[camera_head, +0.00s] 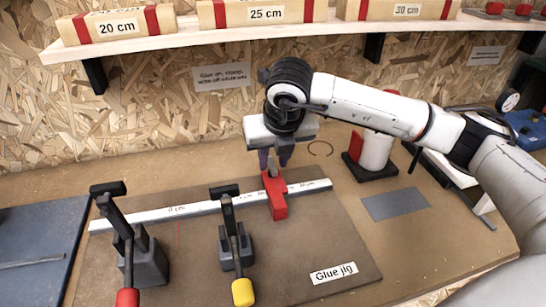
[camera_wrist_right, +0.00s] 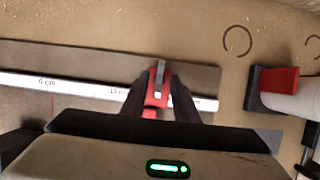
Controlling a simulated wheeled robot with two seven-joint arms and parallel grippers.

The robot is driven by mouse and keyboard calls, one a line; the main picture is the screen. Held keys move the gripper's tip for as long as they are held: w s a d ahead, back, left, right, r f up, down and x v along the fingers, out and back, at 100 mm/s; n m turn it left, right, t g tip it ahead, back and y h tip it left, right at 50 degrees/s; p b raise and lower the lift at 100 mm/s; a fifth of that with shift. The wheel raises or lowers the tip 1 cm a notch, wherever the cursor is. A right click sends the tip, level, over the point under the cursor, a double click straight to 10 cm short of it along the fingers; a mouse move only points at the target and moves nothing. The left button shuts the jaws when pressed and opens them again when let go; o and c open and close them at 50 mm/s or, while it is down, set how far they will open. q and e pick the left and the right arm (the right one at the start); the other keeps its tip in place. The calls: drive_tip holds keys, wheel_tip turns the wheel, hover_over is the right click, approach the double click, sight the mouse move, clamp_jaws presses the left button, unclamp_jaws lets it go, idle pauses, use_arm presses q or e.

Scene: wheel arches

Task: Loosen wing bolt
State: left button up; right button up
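A red stop block (camera_head: 278,200) sits across the white ruler rail (camera_head: 190,212) of the glue jig. A small grey piece on top of it, which looks like the wing bolt (camera_wrist_right: 160,72), shows between my fingers in the right wrist view. My right gripper (camera_head: 274,160) points down just above the block. Its two dark fingers stand apart, one on each side of the bolt, and they also show in the right wrist view (camera_wrist_right: 158,88). I see no clear contact between fingers and bolt. My left gripper is not in view.
Two toggle clamps, one with a red handle (camera_head: 127,298) and one with a yellow handle (camera_head: 243,292), stand on the jig board (camera_head: 310,245) in front of the rail. A red-and-white cylinder (camera_head: 376,152) stands right. A shelf (camera_head: 190,40) with labelled blocks hangs behind.

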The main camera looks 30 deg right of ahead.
drive_tip(key=shift+w+f, duration=0.15)
drive_tip(key=shift+f, duration=0.15)
clamp_jaws()
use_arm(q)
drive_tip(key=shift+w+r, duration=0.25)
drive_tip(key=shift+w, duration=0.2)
